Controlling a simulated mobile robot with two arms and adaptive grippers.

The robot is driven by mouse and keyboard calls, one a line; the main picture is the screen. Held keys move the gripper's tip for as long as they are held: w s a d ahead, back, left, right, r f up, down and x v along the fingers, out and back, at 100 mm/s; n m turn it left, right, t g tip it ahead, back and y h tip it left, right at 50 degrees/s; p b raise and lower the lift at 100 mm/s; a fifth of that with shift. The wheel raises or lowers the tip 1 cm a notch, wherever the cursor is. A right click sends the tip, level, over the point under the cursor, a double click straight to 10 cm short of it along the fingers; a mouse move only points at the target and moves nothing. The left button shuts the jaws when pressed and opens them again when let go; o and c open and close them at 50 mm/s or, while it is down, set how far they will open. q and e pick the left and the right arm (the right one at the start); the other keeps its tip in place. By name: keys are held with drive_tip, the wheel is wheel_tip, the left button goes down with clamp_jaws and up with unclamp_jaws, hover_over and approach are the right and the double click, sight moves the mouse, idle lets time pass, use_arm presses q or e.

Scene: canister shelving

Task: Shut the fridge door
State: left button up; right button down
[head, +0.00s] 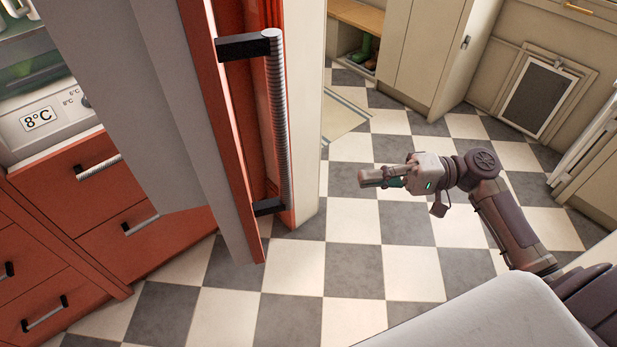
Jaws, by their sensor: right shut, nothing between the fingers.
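The fridge door (211,130) stands open at the left of the head view, seen nearly edge-on, with a red outer face and a pale inner side. A long upright ribbed metal handle (277,120) on dark brackets is fixed to its red face. The fridge interior (50,105), with a panel reading 8°C, shows to the left behind the door. My right gripper (366,178) is shut and empty, over the floor to the right of the door and handle, pointing left and apart from them. My left gripper is not in view.
Red drawers (125,215) with metal handles are below the fridge interior. A cream wall or panel edge (306,110) stands just right of the door. Pale cabinets (425,50) and a pet flap (538,97) are at the back. The checkered floor (350,255) is clear.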

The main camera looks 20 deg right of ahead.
drive_tip(key=p+x, duration=0.5)
drive_tip(key=x, duration=0.7)
drive_tip(key=shift+a, duration=0.15)
